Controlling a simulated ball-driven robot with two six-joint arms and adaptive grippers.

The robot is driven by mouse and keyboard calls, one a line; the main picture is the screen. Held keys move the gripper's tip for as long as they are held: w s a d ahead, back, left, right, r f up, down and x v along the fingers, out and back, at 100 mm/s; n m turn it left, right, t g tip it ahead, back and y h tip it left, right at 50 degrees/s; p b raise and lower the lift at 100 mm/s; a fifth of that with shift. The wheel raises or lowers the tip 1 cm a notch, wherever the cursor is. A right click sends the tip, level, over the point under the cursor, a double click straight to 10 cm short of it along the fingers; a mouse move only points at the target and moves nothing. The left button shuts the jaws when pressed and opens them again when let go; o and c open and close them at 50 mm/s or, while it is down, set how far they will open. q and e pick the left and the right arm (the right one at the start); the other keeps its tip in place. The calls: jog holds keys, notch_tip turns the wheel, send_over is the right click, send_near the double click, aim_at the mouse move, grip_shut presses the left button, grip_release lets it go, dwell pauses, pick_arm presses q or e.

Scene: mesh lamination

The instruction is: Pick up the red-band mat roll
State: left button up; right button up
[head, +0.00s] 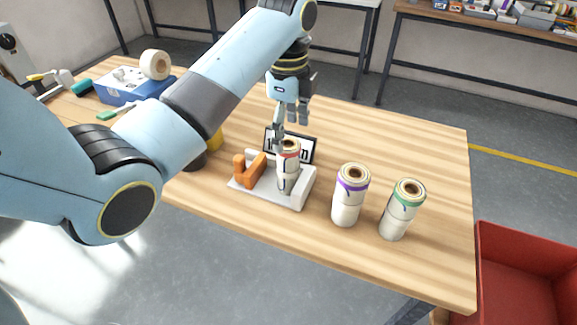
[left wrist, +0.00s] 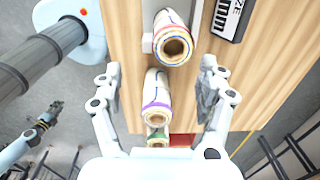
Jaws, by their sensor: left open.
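The red-band mat roll (head: 287,180) is a white roll with a red band, standing upright in a pale holder (head: 298,199) on the wooden table. In the left wrist view the red-band mat roll (left wrist: 172,40) lies ahead, between the lines of the fingers and beyond their tips. My left gripper (head: 290,132) is open and empty, pointing down just above and behind the roll's top; its fingers (left wrist: 160,75) are spread wide in the wrist view. My right gripper (left wrist: 49,113) appears small at the lower left of the wrist view, over the floor; its jaws are unclear.
A purple-band roll (head: 347,206) and a green-band roll (head: 400,214) stand to the right. An orange piece (head: 249,171) sits on the holder's left. A black-framed sign (head: 307,149) stands behind. A blue box (head: 128,88) is far left; a red bin (head: 520,272) is beyond the right edge.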

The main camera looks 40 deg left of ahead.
aim_at(292, 145)
pick_arm(q)
jog(key=shift+w+r+m, duration=0.3)
jog(key=shift+w+m, duration=0.1)
jog(key=shift+w, duration=0.3)
jog(key=shift+w+f, duration=0.15)
jog(key=shift+f, duration=0.15)
notch_tip(292, 145, down, 4)
jog(key=shift+a+f, duration=0.1)
jog(key=shift+f, duration=0.15)
jog(key=f, duration=0.3)
jog(key=a+f+p, duration=0.1)
jog(key=f, duration=0.1)
jog(key=shift+f, duration=0.15)
jog(key=c, duration=1.4)
